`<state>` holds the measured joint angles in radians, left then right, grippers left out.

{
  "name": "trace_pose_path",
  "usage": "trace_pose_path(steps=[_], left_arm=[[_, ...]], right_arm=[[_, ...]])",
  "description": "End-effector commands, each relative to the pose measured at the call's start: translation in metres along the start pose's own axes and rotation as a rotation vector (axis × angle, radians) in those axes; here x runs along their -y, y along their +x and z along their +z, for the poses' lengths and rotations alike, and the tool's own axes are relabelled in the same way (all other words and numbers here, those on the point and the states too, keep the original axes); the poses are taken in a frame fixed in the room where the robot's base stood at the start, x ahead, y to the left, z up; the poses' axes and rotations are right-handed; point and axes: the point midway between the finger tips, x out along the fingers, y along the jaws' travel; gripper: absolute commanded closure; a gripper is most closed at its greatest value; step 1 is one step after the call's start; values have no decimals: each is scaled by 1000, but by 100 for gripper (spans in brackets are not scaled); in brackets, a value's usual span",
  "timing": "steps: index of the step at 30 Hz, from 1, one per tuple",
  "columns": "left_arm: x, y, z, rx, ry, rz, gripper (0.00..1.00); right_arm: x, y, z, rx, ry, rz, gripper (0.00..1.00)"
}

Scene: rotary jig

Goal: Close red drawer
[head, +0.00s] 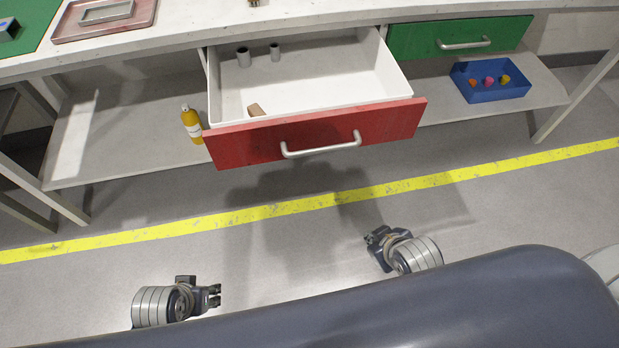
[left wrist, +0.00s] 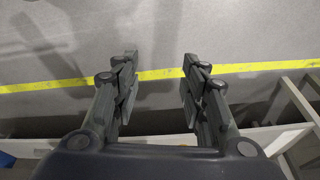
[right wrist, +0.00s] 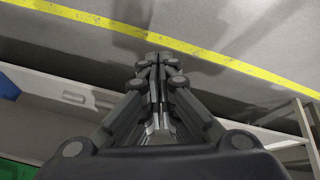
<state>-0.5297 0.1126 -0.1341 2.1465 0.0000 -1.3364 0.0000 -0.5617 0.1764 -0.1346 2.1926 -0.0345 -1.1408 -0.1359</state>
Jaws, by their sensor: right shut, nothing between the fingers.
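The red drawer (head: 250,146) is pulled well out from under the workbench, with its white inside showing. Its silver bar handle (head: 320,148) is on the red front. Two grey cylinders and a small brown block lie in the drawer. My right gripper (head: 372,238) is in front of the drawer, below and right of the handle, apart from it. In the right wrist view its fingers (right wrist: 154,62) are together with nothing between them. My left gripper (head: 217,295) is farther from the drawer at lower left, empty. Its fingers (left wrist: 157,65) are apart in the left wrist view.
A shut green drawer (head: 460,38) is right of the red one. A blue bin (head: 490,94) with small coloured things and a yellow bottle (head: 191,124) stand on the lower shelf (head: 120,140). A yellow line (head: 280,208) crosses the clear floor before the bench.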

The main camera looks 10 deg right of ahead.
Motion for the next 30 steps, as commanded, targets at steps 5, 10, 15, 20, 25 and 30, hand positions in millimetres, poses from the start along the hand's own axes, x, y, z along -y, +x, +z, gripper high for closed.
trace_pose_path(steps=[5, 10, 15, 20, 25, 30], left_arm=[[0, 13, 4, 3, 0, 0, 60], [-2, 39, 12, 14, 2, 2, 60], [-3, 73, 24, 29, 4, 4, 60], [-5, 106, 40, 44, 7, 6, 60], [-6, 137, 57, 57, 9, 8, 60], [-8, 154, 69, 64, 11, 9, 60]], right_arm=[[-26, -16, -48, -263, -293, 122, 100], [-34, -29, -83, -473, -555, 231, 100], [-27, -47, -109, -700, -847, 354, 100], [-9, -71, -118, -924, -1105, 470, 100], [13, -101, -111, -1153, -1326, 584, 100], [28, -123, -99, -1313, -1444, 660, 100]])
